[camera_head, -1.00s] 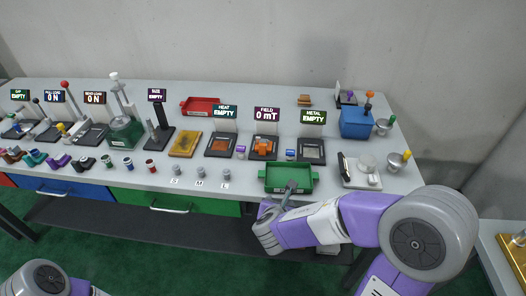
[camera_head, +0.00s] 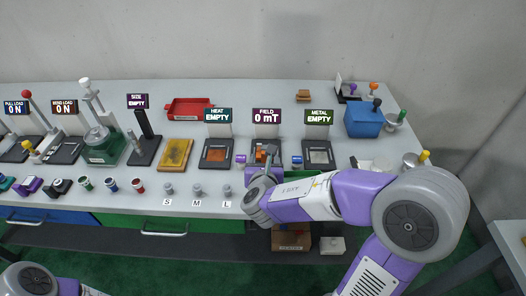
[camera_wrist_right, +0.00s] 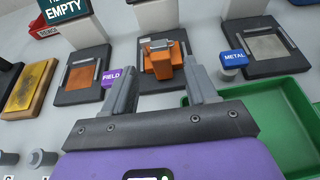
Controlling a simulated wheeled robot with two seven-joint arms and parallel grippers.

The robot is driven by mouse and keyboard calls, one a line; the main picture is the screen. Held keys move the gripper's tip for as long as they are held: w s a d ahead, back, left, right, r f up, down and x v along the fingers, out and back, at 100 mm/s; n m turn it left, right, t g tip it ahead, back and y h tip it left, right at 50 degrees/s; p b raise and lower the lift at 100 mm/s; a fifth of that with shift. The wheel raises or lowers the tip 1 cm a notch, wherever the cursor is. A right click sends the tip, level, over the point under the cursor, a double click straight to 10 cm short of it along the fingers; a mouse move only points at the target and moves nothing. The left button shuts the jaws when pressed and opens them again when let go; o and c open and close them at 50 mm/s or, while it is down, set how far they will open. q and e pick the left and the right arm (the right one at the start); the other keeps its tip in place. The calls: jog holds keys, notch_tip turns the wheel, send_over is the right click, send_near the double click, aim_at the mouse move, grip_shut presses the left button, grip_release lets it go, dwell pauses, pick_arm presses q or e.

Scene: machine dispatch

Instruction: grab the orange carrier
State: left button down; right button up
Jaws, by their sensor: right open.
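The orange carrier (camera_wrist_right: 162,62) sits on the black pad of the FIELD station in the right wrist view, with a grey metal piece across its top. In the head view the orange carrier (camera_head: 258,157) shows only partly, behind my right gripper (camera_head: 267,153). In the wrist view my right gripper (camera_wrist_right: 160,70) is open, its two fingers apart on either side of the carrier's near end. I see no contact between fingers and carrier. My left gripper is out of view; only part of my left arm shows at the bottom left of the head view.
The green tray (camera_wrist_right: 258,105) lies right of my right gripper in the wrist view. The HEAT pad (camera_head: 215,155) and METAL pad (camera_head: 318,155) flank the FIELD station. Small purple FIELD (camera_wrist_right: 111,78) and blue METAL (camera_wrist_right: 233,60) blocks stand close to the fingers.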

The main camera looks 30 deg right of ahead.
jog(key=b+x, duration=0.1)
jog(key=x, duration=0.4)
jog(key=shift+d, duration=0.15)
grip_shut()
